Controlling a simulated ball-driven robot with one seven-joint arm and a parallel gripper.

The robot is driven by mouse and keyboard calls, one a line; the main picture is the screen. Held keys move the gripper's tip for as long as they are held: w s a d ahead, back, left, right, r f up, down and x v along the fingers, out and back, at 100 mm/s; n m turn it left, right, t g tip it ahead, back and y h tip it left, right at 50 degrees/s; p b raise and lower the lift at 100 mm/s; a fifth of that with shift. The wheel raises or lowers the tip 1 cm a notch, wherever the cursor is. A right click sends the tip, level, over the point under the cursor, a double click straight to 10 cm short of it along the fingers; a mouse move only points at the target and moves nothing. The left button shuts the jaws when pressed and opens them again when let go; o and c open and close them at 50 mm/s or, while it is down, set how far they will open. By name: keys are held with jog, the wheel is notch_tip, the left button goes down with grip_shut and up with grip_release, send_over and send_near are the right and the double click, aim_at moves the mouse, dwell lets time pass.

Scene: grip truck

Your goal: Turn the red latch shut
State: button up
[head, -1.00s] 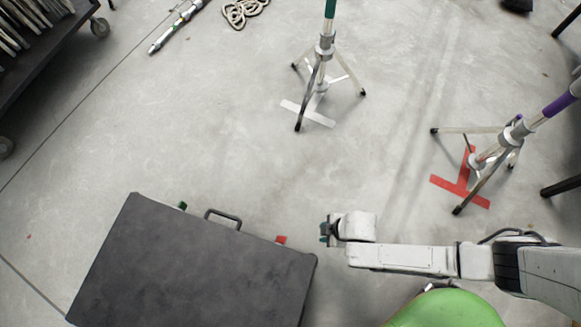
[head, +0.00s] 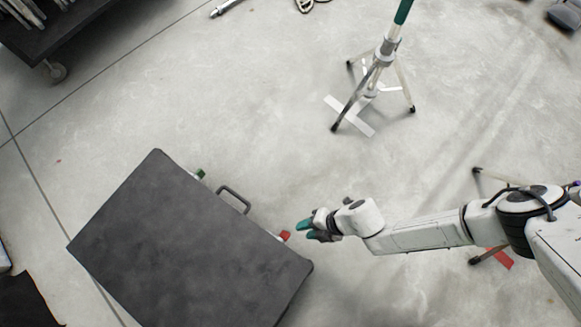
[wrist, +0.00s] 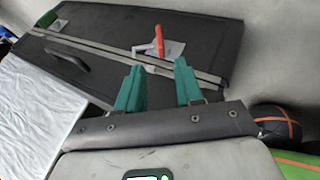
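A dark grey case (head: 190,240) lies flat on the floor at the lower left of the head view, and it also shows in the wrist view (wrist: 110,25). The red latch (head: 285,236) sticks out from its handle side near the right corner. In the wrist view the red latch (wrist: 159,41) sits on a grey plate by the case's metal seam, just beyond my fingertips. My gripper (head: 304,230) is close to the right of the latch in the head view. Its teal fingers (wrist: 158,70) are apart with nothing between them. Whether they touch the latch cannot be told.
A green latch (head: 200,174) and a black handle (head: 234,199) are on the same side of the case. A light stand (head: 372,85) stands on white floor tape behind. A cart (head: 60,35) is at the far left. Open floor lies between.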

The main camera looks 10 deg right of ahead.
aim_at(288, 234)
jog(key=b+x, duration=0.4)
jog(key=x, duration=0.6)
jog(key=shift+f+b, duration=0.1)
jog(key=shift+b, duration=0.25)
grip_shut()
